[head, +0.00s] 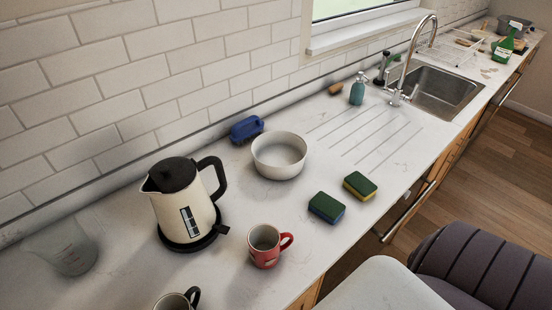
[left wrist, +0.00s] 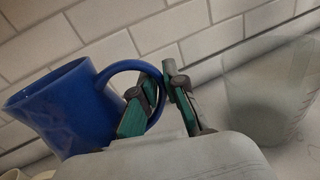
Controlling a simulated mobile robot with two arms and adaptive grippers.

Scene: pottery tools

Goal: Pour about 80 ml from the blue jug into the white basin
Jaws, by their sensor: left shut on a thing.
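The white basin (head: 279,157) is a round bowl on the counter near the tiled wall, right of the kettle in the head view. The blue jug (left wrist: 65,105) fills the left of the left wrist view. My left gripper (left wrist: 160,105) is shut on its handle, with one finger inside the handle loop and one outside. The jug leans in that slanted view, and I cannot tell its true tilt. Its contents are hidden. The jug and both grippers are outside the head view.
A cream kettle (head: 185,205) stands left of the basin, with a red mug (head: 265,247) in front. A clear measuring cup (head: 68,250), also in the wrist view (left wrist: 272,90), stands far left.

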